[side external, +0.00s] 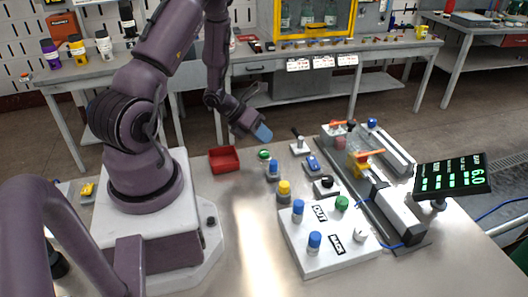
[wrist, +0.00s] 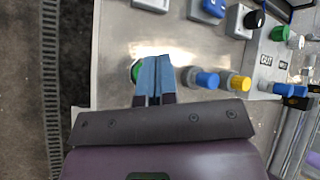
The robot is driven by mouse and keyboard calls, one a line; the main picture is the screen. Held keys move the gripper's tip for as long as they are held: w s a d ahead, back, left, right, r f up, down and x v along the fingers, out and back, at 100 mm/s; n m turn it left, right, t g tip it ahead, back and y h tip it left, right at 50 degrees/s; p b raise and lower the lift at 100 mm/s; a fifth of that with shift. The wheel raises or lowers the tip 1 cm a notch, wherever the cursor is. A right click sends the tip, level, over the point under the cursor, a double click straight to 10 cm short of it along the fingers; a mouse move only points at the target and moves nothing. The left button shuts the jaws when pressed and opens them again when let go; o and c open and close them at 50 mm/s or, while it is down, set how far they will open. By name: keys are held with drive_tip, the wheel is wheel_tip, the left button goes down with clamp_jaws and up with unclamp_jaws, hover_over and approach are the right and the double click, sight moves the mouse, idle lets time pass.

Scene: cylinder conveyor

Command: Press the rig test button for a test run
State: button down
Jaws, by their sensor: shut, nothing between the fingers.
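My gripper (side external: 263,133) is shut and empty, with its blue fingertips pointing down above the table. A green button (side external: 264,154) sits on the table just below the fingertips. In the wrist view the shut fingertips (wrist: 156,64) partly cover this green button (wrist: 135,71); a gap to it shows in the side view. A second green knob (side external: 342,202) stands on the white panel (side external: 345,250) marked OUT and BACK. No label reading "rig test" is legible, so I cannot tell which control bears that name.
A blue cylinder (side external: 273,170) and a yellow cylinder (side external: 284,188) stand close to the green button. A red tray (side external: 224,160) lies to its left. A lever box (side external: 299,146) and a blue switch (side external: 312,163) are to the right. The conveyor (side external: 400,222) and a display (side external: 453,177) are further right.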

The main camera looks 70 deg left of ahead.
drive_tip(key=shift+f, duration=0.65)
idle(1.6)
drive_tip(key=shift+f, duration=0.4)
